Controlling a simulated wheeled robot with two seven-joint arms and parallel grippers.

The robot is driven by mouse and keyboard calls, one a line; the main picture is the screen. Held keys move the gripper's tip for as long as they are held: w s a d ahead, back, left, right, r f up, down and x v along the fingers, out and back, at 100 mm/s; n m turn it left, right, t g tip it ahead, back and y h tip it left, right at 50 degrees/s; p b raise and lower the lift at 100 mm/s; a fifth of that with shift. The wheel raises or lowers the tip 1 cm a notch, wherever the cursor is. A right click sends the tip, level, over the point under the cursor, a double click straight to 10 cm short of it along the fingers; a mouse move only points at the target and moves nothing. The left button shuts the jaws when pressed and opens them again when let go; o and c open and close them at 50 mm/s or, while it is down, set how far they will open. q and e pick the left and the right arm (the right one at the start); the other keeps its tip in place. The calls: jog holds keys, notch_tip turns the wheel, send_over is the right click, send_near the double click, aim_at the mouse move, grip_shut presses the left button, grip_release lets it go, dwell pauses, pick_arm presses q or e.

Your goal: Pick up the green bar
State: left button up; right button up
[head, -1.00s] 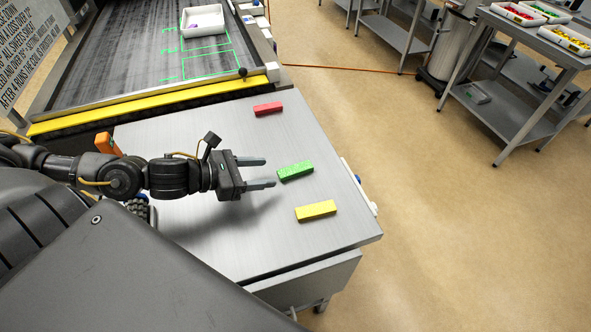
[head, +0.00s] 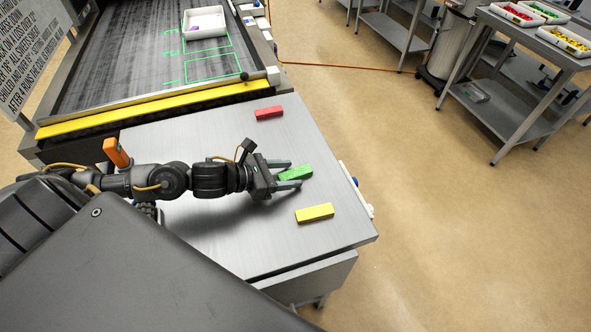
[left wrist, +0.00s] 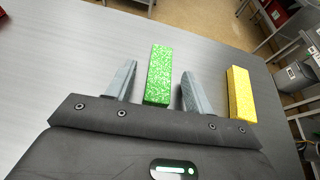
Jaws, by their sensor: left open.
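The green bar (head: 296,172) lies flat on the grey metal table (head: 235,235). My left gripper (head: 290,174) is open, with its two fingers on either side of the bar's near end. In the left wrist view, the green bar (left wrist: 158,75) stands between the two fingertips of the left gripper (left wrist: 157,85), with a gap visible on each side. The bar reaches out past the fingertips. My right gripper does not show in either view.
A red bar (head: 269,113) lies behind the green bar and a yellow bar (head: 314,213) lies in front of it. A conveyor with a yellow edge strip (head: 150,110) and a white tray (head: 204,23) is at the back left.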

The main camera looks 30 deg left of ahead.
aim_at(286, 173)
pick_arm(q)
jog(key=c, duration=1.1)
jog(key=shift+r+b, duration=0.45)
jog(key=shift+r, duration=0.05)
jog(key=r, duration=0.1)
jog(key=r+b, duration=0.1)
jog(key=r, duration=0.1)
jog(key=shift+w+a, duration=0.15)
jog(key=shift+w, duration=0.2)
jog(key=w+a+r+b, duration=0.1)
jog(key=w+r, duration=0.2)
jog(key=w, duration=0.1)
jog(key=w+a+r+b, duration=0.1)
jog(key=w+r, duration=0.2)
jog(key=w, duration=0.1)
jog(key=w+a+r+b, duration=0.1)
jog(key=w+r, duration=0.2)
jog(key=w, duration=0.1)
jog(key=shift+w+a, duration=0.3)
jog(key=shift+a, duration=0.1)
